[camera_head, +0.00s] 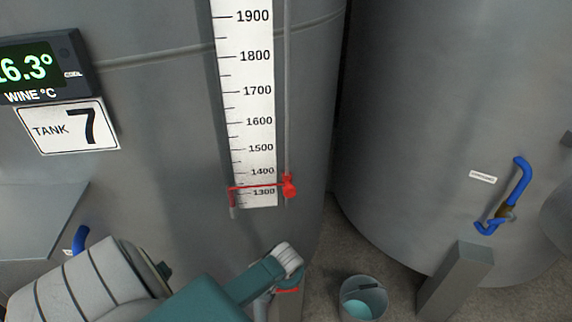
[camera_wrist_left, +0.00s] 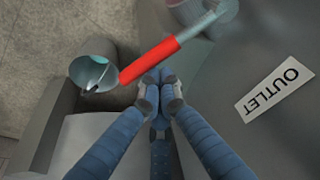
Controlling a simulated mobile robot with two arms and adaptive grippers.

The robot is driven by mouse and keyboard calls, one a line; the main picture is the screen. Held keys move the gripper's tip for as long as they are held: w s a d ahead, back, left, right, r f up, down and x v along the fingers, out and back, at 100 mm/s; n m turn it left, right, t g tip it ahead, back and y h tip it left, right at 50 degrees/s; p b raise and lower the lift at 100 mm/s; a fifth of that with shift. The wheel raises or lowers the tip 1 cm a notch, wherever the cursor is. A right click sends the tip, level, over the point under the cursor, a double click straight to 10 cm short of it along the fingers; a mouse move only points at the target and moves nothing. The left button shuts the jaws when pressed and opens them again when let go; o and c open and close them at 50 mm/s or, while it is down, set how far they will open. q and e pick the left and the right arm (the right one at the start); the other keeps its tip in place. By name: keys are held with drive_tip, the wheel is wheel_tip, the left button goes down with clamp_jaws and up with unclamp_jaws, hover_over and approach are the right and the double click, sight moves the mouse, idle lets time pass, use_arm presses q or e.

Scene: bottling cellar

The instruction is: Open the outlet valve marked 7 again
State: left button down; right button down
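The outlet valve's handle, a straight lever with a red grip (camera_wrist_left: 150,60), lies diagonally across the upper middle of the left wrist view. Its bare metal end runs to a blurred round part at the top right. An upside-down OUTLET label (camera_wrist_left: 273,95) is on the tank wall to the right. My left gripper (camera_wrist_left: 160,78) is shut, its fingertips together, right beside the red grip; I cannot tell whether they touch it. In the head view a bit of red (camera_head: 288,291) shows just below my left wrist. The tank 7 sign (camera_head: 68,127) is at the left. My right gripper is not in view.
A grey bucket (camera_head: 363,300) with teal contents stands on the floor, also seen in the wrist view (camera_wrist_left: 93,65). A grey post (camera_head: 460,280) stands beside it. The neighbouring tank (camera_head: 430,130) has a blue handle (camera_head: 521,182). A level gauge (camera_head: 246,80) with a red marker hangs above my wrist.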

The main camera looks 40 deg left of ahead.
use_arm(q)
drive_tip(key=shift+s+d+f+m+h+p, duration=0.1)
drive_tip(key=shift+s+d+m+h+p, duration=0.55)
drive_tip(key=shift+s+m, duration=1.75)
drive_tip(key=shift+s+d+f+m+h+p, duration=0.1)
drive_tip(key=shift+s+d+m+h+p, duration=0.6)
drive_tip(key=shift+s+m, duration=1.7)
drive_tip(key=shift+s+d+m+h+p, duration=0.35)
drive_tip(key=shift+s+m+h+p, duration=0.55)
drive_tip(key=shift+s+m, duration=1.5)
drive_tip(key=shift+w+m, duration=0.4)
drive_tip(key=shift+w, duration=0.15)
drive_tip(key=shift+r, duration=0.1)
